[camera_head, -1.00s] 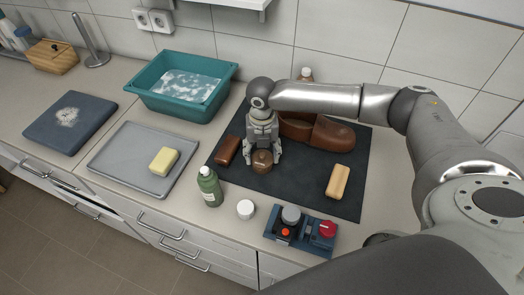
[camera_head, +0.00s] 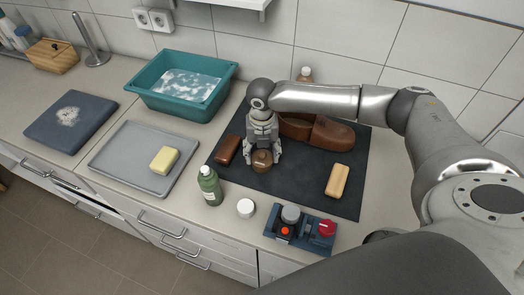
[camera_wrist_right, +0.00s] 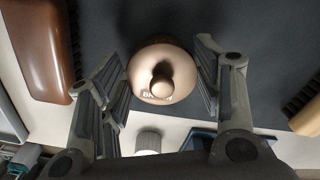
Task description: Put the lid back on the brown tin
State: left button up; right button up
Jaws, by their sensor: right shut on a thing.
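My right gripper (camera_head: 262,157) points straight down over the dark mat, its fingers on both sides of a round brown piece. In the right wrist view, this piece is the brown tin's lid (camera_wrist_right: 160,60), a pale brown dome with a round knob in the middle. My right gripper is shut on the lid. Some lettering shows at its near edge. In the head view the brown tin (camera_head: 262,165) shows low between the fingers. The lid covers it from above, so I cannot tell whether lid and tin touch. My left gripper is not in view.
The dark mat (camera_head: 290,193) also bears a brown shoe (camera_head: 333,133), a brown block (camera_head: 228,150) and a wooden brush (camera_head: 338,181). In front stand a green bottle (camera_head: 209,187), a white jar (camera_head: 245,208) and a blue device (camera_head: 300,231). A grey tray (camera_head: 125,165) lies left.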

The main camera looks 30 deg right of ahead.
jog(key=shift+p, duration=0.4)
dwell(0.6)
jog(key=o, duration=0.8)
jog(key=o, duration=0.4)
jog(key=shift+c, duration=0.2)
jog(key=shift+r+p, duration=3.5)
jog(key=shift+p, duration=0.15)
